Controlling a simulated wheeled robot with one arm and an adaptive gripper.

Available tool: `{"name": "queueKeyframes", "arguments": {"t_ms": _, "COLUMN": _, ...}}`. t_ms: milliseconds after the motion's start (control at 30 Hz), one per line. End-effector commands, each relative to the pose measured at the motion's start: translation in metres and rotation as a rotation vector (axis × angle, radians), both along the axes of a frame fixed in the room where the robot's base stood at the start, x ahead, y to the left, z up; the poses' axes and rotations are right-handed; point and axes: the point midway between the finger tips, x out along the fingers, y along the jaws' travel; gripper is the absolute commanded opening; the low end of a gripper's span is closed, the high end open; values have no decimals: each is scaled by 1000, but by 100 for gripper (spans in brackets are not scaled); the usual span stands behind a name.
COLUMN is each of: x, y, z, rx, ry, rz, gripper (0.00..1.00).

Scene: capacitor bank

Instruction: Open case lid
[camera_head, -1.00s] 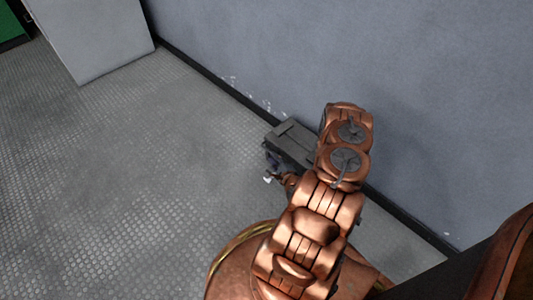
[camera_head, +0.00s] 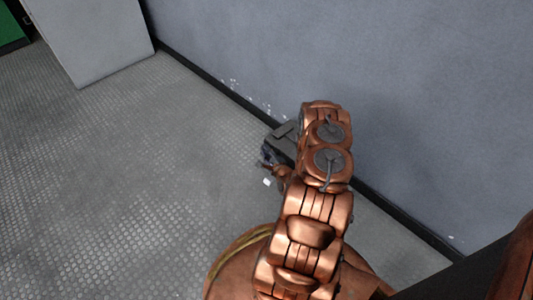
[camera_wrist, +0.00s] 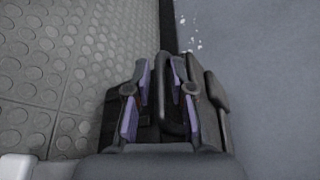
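The dark grey case (camera_head: 284,131) stands on the floor against the wall in the head view. My arm hides most of it, and its lid looks shut where it shows. In the wrist view the dark case (camera_wrist: 115,118) lies beneath and around my fingers. My gripper (camera_wrist: 161,92) has its two purple-padded fingers apart, over the case. A dark loop-shaped part, like a handle (camera_wrist: 173,112), shows between the fingers, nearer the right one. I cannot tell whether either finger touches it.
The grey-blue wall (camera_head: 420,110) with its black skirting (camera_head: 205,83) runs close behind the case. A pale grey cabinet (camera_head: 95,35) stands at the upper left. The studded floor (camera_head: 120,170) to the left is clear.

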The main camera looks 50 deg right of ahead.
Motion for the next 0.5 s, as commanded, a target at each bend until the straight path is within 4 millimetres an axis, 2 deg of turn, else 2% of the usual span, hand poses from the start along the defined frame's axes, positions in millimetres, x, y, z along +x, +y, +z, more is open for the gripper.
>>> {"name": "queueKeyframes", "arguments": {"t_ms": 267, "x": 1, "y": -1, "z": 0, "rx": 0, "ry": 1, "rz": -1, "gripper": 23}}
{"name": "queueKeyframes", "arguments": {"t_ms": 500, "x": 1, "y": 0, "z": 0, "rx": 0, "ry": 0, "rz": 0, "gripper": 0}}
